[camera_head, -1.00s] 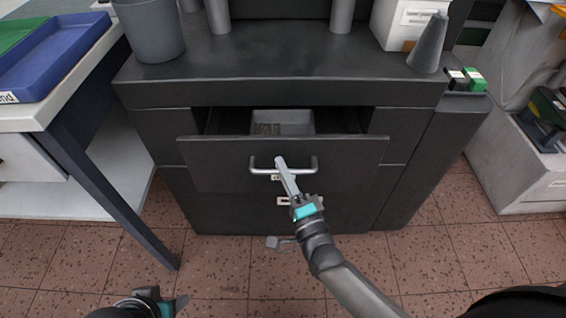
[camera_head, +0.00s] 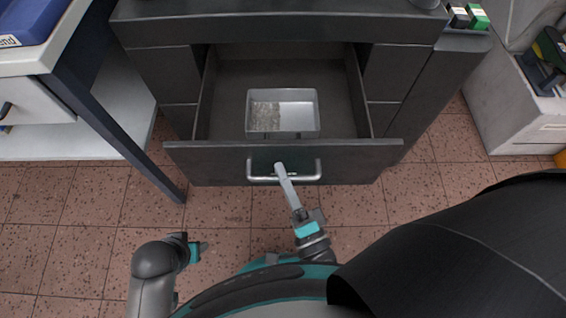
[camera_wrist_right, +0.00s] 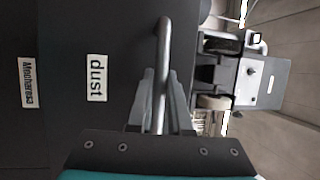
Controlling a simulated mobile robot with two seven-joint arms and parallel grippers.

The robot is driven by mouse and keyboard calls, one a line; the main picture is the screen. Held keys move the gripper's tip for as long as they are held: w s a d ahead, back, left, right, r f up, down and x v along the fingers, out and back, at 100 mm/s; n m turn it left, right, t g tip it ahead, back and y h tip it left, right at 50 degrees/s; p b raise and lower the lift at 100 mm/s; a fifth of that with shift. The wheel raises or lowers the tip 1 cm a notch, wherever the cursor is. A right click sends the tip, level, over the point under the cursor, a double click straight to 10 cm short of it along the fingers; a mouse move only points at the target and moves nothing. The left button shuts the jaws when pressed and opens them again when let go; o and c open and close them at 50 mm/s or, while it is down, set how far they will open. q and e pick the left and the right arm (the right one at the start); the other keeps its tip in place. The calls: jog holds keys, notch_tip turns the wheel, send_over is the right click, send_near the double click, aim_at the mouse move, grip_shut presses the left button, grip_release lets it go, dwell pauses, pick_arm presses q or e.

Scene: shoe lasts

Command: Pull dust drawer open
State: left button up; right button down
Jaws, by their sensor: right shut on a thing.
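The dust drawer (camera_head: 215,160) is pulled well out of the dark cabinet in the head view. Inside it is a grey metal tray (camera_head: 300,112) with grainy debris at its left. My right gripper (camera_head: 281,172) is shut on the drawer's silver bar handle (camera_head: 310,176). In the right wrist view the fingers (camera_wrist_right: 158,105) close around the handle (camera_wrist_right: 163,50), beside the "dust" label (camera_wrist_right: 97,78). My left gripper (camera_head: 203,248) hangs in front of the cabinet at lower left, away from the drawer; its fingers are too small to read.
The dark cabinet (camera_head: 150,75) stands behind the drawer. A table with a dark leg (camera_head: 110,130) and a blue tray (camera_head: 30,18) is at left. A grey unit (camera_head: 505,105) stands at right. Tiled floor (camera_head: 85,230) is clear between the left table and me.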

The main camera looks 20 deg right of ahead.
jog(key=shift+s, duration=0.1)
jog(key=c, duration=0.8)
grip_release()
jog(key=shift+c, duration=0.2)
